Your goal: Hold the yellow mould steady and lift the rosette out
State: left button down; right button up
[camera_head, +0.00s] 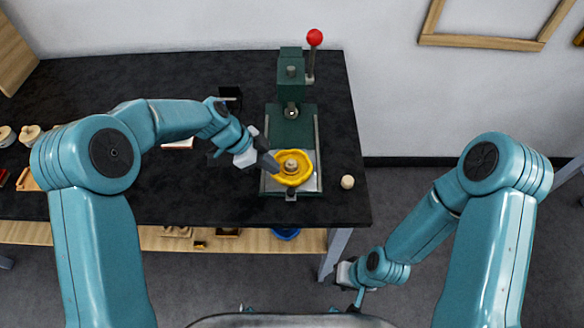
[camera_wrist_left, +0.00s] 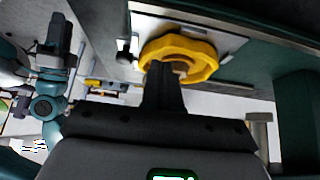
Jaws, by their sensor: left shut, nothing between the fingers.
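The yellow mould (camera_head: 293,178) sits on the pale plate of a dark green press, near the front of the black table. A round tan piece, likely the rosette (camera_head: 291,166), sits in its middle. My left gripper (camera_head: 270,165) is shut and empty, its tips at the mould's left rim; I cannot tell whether they touch. In the left wrist view the shut fingers (camera_wrist_left: 161,75) overlap the near rim of the yellow mould (camera_wrist_left: 196,52) and partly hide the tan piece (camera_wrist_left: 181,69). My right gripper (camera_head: 348,283) hangs beyond the table's front right corner, away from the mould; its fingers are unclear.
The green press (camera_head: 291,85) stands behind the mould, with a red-knobbed lever (camera_head: 314,38) at its right. A small pale cylinder (camera_head: 347,182) stands right of the plate. Several small items lie at the table's left end. A lower shelf (camera_head: 265,240) holds a blue bowl (camera_head: 286,234).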

jog(key=shift+f+b, duration=1.1)
dwell(4.9)
